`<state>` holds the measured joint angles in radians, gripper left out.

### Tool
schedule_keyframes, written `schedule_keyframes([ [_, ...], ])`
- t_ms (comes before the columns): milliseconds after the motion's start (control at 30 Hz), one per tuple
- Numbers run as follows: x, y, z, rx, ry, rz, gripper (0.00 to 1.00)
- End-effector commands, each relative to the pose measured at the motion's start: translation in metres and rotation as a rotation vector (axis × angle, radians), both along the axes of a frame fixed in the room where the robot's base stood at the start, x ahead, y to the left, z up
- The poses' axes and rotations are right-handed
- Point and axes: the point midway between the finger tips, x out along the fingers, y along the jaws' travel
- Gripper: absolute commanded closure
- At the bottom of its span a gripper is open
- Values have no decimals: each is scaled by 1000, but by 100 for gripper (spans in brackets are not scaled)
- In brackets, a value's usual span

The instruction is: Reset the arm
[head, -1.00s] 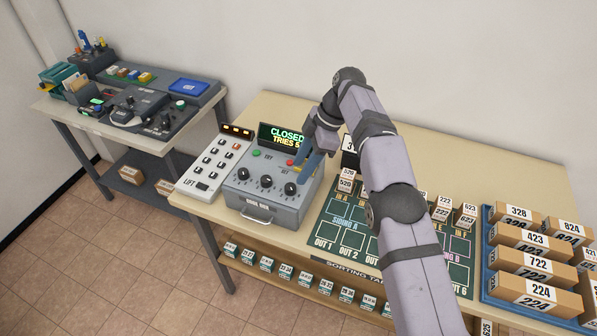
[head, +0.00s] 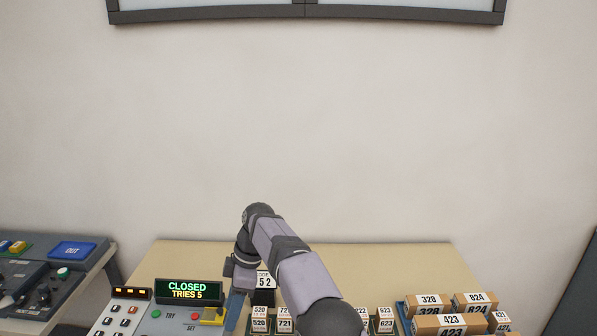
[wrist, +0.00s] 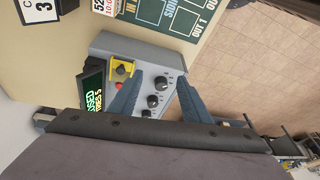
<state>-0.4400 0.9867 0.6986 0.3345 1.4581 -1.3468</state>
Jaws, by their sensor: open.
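My gripper (head: 238,305) hangs at the right end of the grey control box, beside its display (head: 188,291), which reads CLOSED, TRIES 5. In the wrist view my gripper (wrist: 160,88) is open, its two blue-grey fingers apart above the box (wrist: 112,44), with nothing between them but the box's face behind. Dark knobs (wrist: 158,86) show between and beside the fingers. A yellow part (wrist: 122,69) and a red button (wrist: 120,86) sit near the left finger. In the head view the lower front of the box is cut off.
A black stand with a number card (head: 264,282) is close to the right of my gripper. Small numbered boxes (head: 386,318) and brown parcels (head: 451,320) stand farther right. A keypad panel (head: 118,318) is left of the box. The table's back strip (head: 390,256) is clear.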

Motion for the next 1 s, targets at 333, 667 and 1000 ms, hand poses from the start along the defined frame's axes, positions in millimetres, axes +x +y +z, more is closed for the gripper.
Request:
schedule_keyframes([
  [333,-18,-114,9,-141,67,-560,56],
  [667,-89,-216,-2,-248,114,-1057,56],
  [1000,-198,-293,-31,-318,145,-1510,56],
])
